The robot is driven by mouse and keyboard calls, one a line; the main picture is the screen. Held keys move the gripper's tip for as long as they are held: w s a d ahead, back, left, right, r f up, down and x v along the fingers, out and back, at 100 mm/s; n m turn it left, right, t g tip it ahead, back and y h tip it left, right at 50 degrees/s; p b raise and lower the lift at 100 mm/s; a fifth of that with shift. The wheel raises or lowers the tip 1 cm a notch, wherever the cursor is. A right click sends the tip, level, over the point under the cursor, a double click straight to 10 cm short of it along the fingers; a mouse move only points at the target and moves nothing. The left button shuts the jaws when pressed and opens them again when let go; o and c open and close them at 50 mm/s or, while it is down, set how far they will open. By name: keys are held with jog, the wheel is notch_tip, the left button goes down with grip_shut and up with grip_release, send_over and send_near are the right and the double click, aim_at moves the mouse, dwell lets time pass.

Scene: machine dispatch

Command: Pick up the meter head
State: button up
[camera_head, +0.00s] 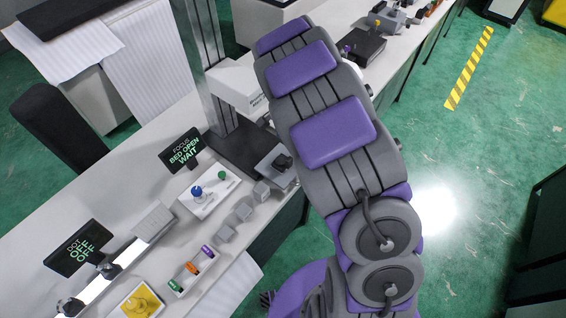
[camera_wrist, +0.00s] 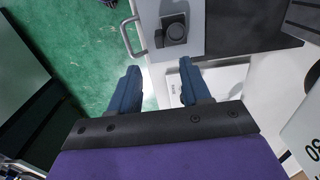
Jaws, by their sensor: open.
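A small black block with a round face, which looks like the meter head (camera_wrist: 174,30), sits on a grey plate (camera_wrist: 198,14) at the top of the wrist view. A dark piece on a grey block, likely the same meter head (camera_head: 283,161), shows in the head view just left of my arm. My gripper (camera_wrist: 159,82) is open and empty. Its two blue-grey fingers are apart, with the block beyond the tips and nothing between them. In the head view my arm hides the gripper.
A metal handle (camera_wrist: 133,38) stands at the plate's left edge. A white machine head (camera_wrist: 304,140) is close at the lower right. The bench holds a control box (camera_head: 209,192), grey blocks (camera_head: 243,211) and a display (camera_head: 181,150). Green floor lies right of the bench.

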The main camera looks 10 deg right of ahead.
aim_at(289, 159)
notch_tip(289, 159, down, 9)
jog(key=shift+f+b, duration=0.15)
jog(key=shift+b, duration=0.4)
jog(key=shift+w+d+f+b, duration=0.1)
jog(key=shift+f+b, duration=0.05)
jog(key=shift+f, duration=0.75)
jog(key=shift+w+d+f+b, duration=0.1)
jog(key=shift+d+f+b, duration=0.1)
jog(key=shift+f, duration=0.7)
jog(key=shift+d+f+b, duration=0.1)
jog(key=shift+f+b, duration=0.05)
jog(key=shift+f, duration=0.75)
grip_shut()
